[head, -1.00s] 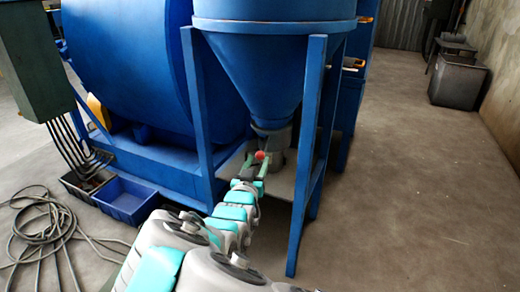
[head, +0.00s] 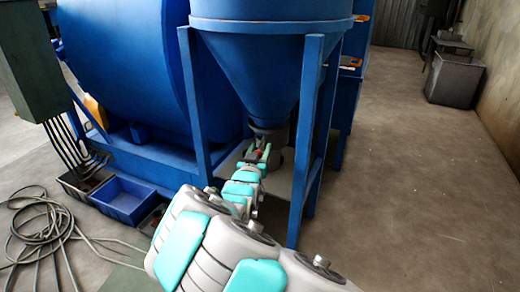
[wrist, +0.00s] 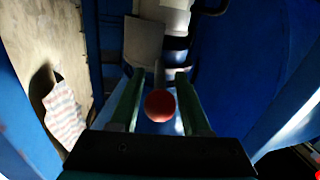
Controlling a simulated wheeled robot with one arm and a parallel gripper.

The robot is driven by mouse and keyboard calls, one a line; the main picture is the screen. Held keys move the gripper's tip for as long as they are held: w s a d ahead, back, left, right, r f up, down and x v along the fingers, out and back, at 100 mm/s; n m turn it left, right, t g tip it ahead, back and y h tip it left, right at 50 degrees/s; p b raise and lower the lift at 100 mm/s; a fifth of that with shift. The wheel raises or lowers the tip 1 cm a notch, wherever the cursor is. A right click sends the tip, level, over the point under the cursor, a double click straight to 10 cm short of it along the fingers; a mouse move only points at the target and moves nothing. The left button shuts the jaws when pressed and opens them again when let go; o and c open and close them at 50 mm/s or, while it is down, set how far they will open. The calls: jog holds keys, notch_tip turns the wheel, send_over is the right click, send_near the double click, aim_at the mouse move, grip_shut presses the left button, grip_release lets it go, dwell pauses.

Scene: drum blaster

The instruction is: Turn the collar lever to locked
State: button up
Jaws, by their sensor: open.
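The lever's red ball knob (wrist: 160,105) sits between the two green fingers of my gripper (wrist: 158,88) in the wrist view. The fingers are open, with a gap on each side of the knob. In the head view my gripper (head: 257,153) reaches in under the blue hopper, and the red knob (head: 258,153) shows small between its fingers. The grey collar (head: 272,140) is at the hopper's bottom outlet, just behind the gripper. The lever's arm is mostly hidden, and I cannot tell its position.
Blue frame legs (head: 305,140) stand close to the right of my arm. The blue hopper (head: 265,65) is overhead and a blue drum (head: 140,70) is to the left. A blue bin (head: 122,200) and coiled hose (head: 40,225) lie on the floor.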

grip_shut()
dwell(1.4)
